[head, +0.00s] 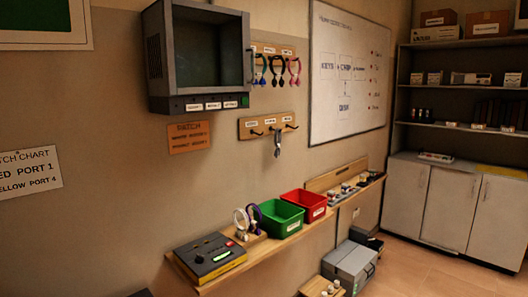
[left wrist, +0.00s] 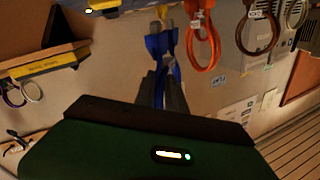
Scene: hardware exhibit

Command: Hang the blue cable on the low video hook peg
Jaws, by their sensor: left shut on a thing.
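In the left wrist view my left gripper (left wrist: 163,72) is shut on the blue cable (left wrist: 158,46). The cable shows between and beyond the dark fingers, against the wall. In the head view a low wooden peg rail (head: 244,129) is on the wall below the cabinet, with small dark pegs (head: 290,126) and white labels too small to read. A grey item (head: 277,145) hangs at its middle. A blue looped cable (head: 260,70) hangs at the left of the upper rail; I cannot tell whether it is the gripped one. Neither gripper shows in the head view.
An open-fronted cabinet (head: 205,60) juts from the wall left of the rails. Below are a green bin (head: 280,217), a red bin (head: 304,203) and a control box (head: 210,258) on a shelf. The wrist view shows an orange cable (left wrist: 203,50) and a brown cable (left wrist: 257,35) close by.

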